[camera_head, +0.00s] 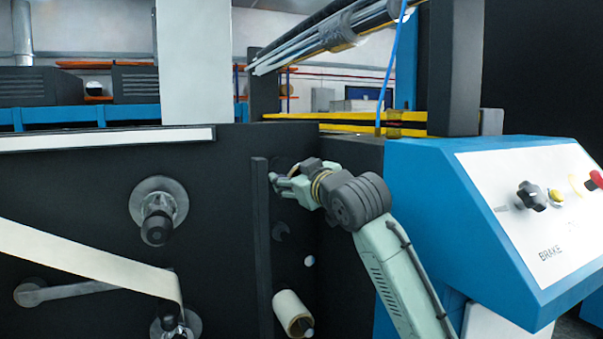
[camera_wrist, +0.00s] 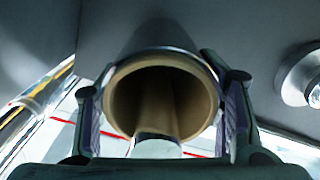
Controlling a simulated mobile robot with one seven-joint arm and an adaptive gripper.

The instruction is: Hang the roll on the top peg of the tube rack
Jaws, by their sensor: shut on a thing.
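The roll (camera_wrist: 112,95) is a tube with a tan cardboard inside, seen end-on in the wrist view. My gripper (camera_wrist: 163,115) is shut on it, one finger on each side. A peg with a pale end (camera_wrist: 155,147) shows in the lower part of the opening, its shaft running back inside the tube, so the roll appears to be around it. In the head view my gripper (camera_head: 285,182) is beside the upper part of the tube rack's dark upright (camera_head: 262,245). The roll is hard to make out there, and the top peg is hidden.
Another roll (camera_head: 290,313) hangs on a low peg of the rack. A bare pale peg end (camera_head: 309,260) shows above it. A blue control console (camera_head: 470,230) stands close on the right. A spindle (camera_head: 158,213) and a pale web (camera_head: 90,258) are on the left.

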